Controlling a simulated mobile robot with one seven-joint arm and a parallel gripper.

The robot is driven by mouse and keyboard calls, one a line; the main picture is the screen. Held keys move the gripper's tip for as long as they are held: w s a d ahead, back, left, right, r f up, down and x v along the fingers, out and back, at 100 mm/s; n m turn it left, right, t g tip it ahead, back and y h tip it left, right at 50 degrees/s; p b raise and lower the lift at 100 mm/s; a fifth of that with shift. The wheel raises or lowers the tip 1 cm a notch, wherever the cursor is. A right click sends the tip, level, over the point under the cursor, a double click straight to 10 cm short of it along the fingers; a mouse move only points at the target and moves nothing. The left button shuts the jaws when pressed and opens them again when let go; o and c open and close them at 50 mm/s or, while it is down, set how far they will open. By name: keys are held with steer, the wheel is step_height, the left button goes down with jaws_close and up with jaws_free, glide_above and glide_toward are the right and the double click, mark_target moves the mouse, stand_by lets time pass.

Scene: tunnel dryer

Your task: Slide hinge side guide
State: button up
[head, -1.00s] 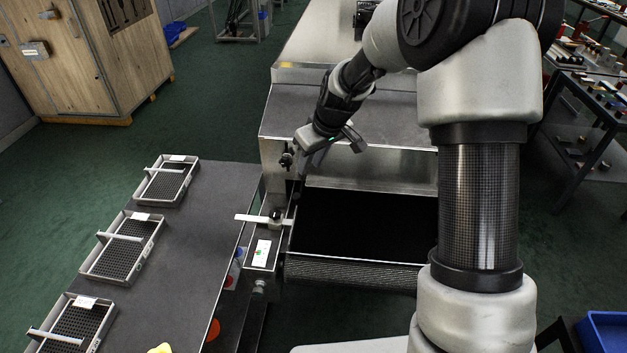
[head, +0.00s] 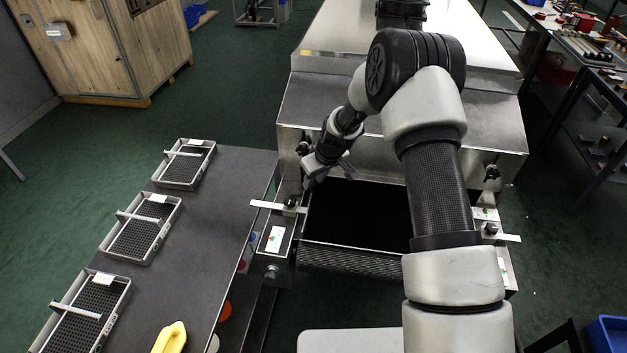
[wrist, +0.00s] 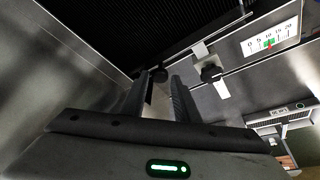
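The left side guide (head: 272,206) is a flat silver bar across the left rail of the dryer's infeed, with a black clamp knob (head: 291,201) on it. A similar right guide (head: 510,238) is on the far rail; I cannot tell which is the hinge side. My gripper (head: 309,185) is low over the left rail, close behind the left knob. In the wrist view the fingers (wrist: 160,92) are apart with nothing seen between them. There a black knob (wrist: 211,72) stands right of the fingertips, near a white scale (wrist: 270,43) with a green band and a red mark around 10.
Another black knob (head: 303,147) is on the hood's left front. The left table (head: 215,215) holds several mesh trays and a yellow object (head: 170,338). A blue bin (head: 608,335) is at lower right.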

steer(key=shift+w+a+f, duration=0.15)
steer(key=shift+w+f, duration=0.05)
steer(key=shift+f, duration=0.4)
jaws_close()
steer(key=d, duration=0.1)
steer(key=b, duration=0.1)
steer(key=d+b, duration=0.1)
steer(key=shift+s+d+f, duration=0.15)
steer(key=shift+s+d, duration=0.1)
steer(key=shift+d, duration=0.05)
steer(key=shift+d+r, duration=0.15)
steer(key=shift+r, duration=0.05)
jaws_free()
